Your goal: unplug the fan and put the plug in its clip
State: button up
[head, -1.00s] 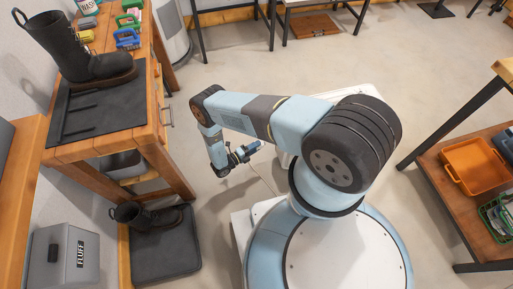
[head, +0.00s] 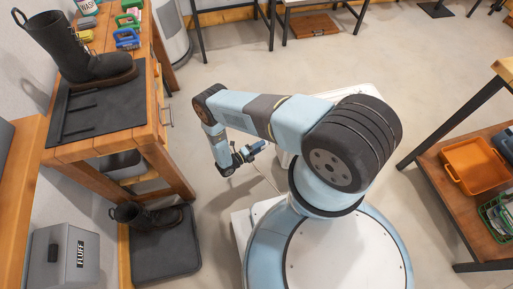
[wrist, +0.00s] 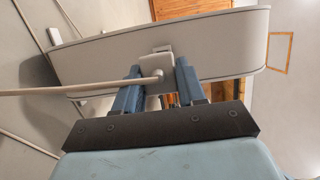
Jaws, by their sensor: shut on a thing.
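My gripper (wrist: 158,72) is shut on a pale plug (wrist: 153,75), which sits between its two blue fingers in the wrist view. The plug's cable (wrist: 80,92) runs off to the left. A small pale square piece shows just beyond the plug, against a beige panel; I cannot tell whether they touch. In the head view my gripper (head: 254,150) is low over the floor, left of my base, with the thin cable (head: 267,178) below it. The plug is too small to make out there. I cannot identify the fan or the clip for certain.
A wooden bench (head: 103,148) at left holds a tall black boot (head: 75,50). Another boot (head: 145,215) stands on a dark tray (head: 165,255) beside a grey box (head: 62,258). A white rounded appliance (head: 171,32) stands behind the bench. Open floor (head: 230,85) lies beyond my arm.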

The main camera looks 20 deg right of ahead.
jog(key=shift+d, duration=1.55)
jog(key=shift+d, duration=1.45)
dwell(0.7)
jog(key=o, duration=1.2)
jog(key=shift+o, duration=0.2)
send_near(266, 145)
jog(key=shift+s+a+f, duration=0.1)
jog(key=shift+a+f, duration=0.2)
jog(key=shift+f, duration=0.35)
